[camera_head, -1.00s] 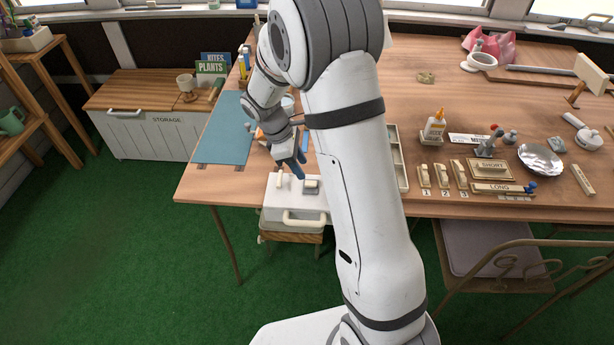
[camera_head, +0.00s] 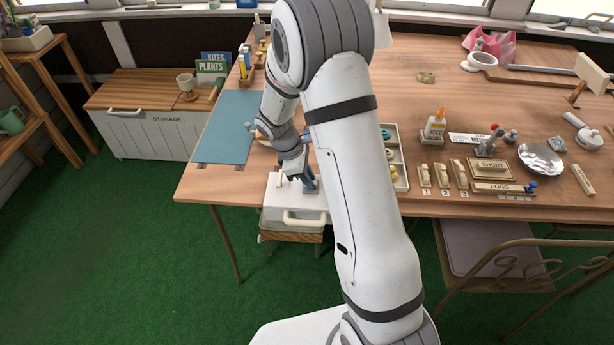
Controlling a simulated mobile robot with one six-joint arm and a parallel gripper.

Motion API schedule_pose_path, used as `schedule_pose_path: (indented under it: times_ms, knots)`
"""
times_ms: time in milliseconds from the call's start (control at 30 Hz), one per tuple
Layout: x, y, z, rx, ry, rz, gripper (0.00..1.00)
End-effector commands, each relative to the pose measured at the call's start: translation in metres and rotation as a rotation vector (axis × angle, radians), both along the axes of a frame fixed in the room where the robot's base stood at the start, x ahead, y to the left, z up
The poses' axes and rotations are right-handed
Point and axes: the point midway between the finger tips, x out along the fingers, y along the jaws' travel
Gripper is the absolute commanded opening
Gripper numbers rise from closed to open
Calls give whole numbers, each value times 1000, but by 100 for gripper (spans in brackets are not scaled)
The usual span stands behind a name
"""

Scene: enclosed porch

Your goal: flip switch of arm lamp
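I cannot make out an arm lamp or its switch for certain; my own arm covers the middle of the view. A white piece (camera_head: 381,28) shows behind my arm at the back of the table, and I cannot tell what it belongs to. My gripper (camera_head: 298,179) points down at the top of a white box with a handle (camera_head: 294,213) at the table's front edge. The fingers hide most of the small parts on the box top. Contact and finger opening are too small to tell.
The wooden table (camera_head: 450,90) holds a divided tray (camera_head: 402,182), a glue bottle (camera_head: 435,124), a foil dish (camera_head: 541,160) and labelled pieces on the right. A blue mat (camera_head: 228,125) lies left of my gripper. A storage chest (camera_head: 150,135) stands further left. A chair (camera_head: 490,260) stands in front.

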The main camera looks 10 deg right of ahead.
Motion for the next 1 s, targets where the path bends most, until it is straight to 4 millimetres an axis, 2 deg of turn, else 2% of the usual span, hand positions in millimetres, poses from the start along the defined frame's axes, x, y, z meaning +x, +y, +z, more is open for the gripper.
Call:
schedule_pose_path:
  times_ms: [33, 200, 367, 700, 1000]
  knots:
    - [0, 0, 0, 0, -1, 0, 14]
    - [0, 0, 0, 0, -1, 0, 0]
    - [1, 0, -1, -11, 4, 1, 0]
    - [3, 6, -3, -209, 68, 2, 0]
    - [4, 6, -2, -223, 68, 0, 0]
